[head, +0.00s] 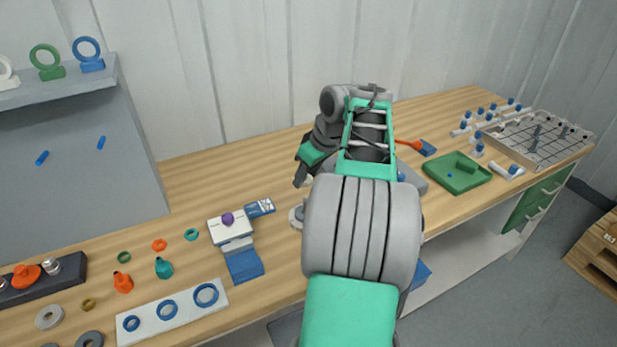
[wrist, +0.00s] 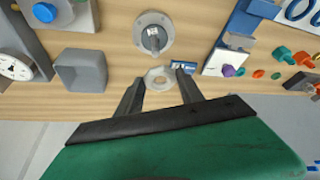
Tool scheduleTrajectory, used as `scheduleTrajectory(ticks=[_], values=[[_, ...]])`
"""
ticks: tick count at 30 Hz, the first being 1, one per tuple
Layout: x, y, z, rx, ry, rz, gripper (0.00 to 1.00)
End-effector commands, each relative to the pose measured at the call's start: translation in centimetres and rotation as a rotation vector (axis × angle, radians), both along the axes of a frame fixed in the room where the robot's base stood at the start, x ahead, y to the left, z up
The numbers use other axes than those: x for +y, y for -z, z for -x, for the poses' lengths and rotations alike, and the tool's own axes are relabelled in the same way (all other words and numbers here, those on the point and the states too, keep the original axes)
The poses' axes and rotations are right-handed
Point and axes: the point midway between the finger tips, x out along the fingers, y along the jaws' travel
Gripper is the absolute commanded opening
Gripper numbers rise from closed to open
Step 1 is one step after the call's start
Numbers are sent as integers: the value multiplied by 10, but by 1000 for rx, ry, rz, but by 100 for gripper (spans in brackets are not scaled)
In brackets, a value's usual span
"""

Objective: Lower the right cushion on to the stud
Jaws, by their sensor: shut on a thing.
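My gripper (wrist: 160,78) is shut on a pale, translucent ring-shaped cushion (wrist: 158,84), held between its two dark fingertips in the wrist view. The stud (wrist: 153,40) is a metal post on a round grey flanged base, just beyond the cushion in the wrist view. The cushion appears apart from the stud and not over it; its height above the bench is hard to tell. In the head view, my arm hides most of the stud's base (head: 296,216), and a dark finger of my gripper (head: 301,174) shows beside the green wrist.
A grey block (wrist: 80,70) and a blue knob (wrist: 44,12) stand left of the stud in the wrist view. A white block with a purple piece (head: 228,218) stands to the right there. A green tray (head: 462,185) lies farther right on the bench in the head view.

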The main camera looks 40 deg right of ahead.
Motion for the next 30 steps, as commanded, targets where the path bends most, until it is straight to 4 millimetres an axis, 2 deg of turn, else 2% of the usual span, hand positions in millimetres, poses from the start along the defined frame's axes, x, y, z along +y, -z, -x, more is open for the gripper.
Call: scheduleTrajectory(ticks=[8, 30], values=[[-4, 12, 3, 0, 1, 1, 7], [-3, 72, 3, 0, 1, 1, 7]])
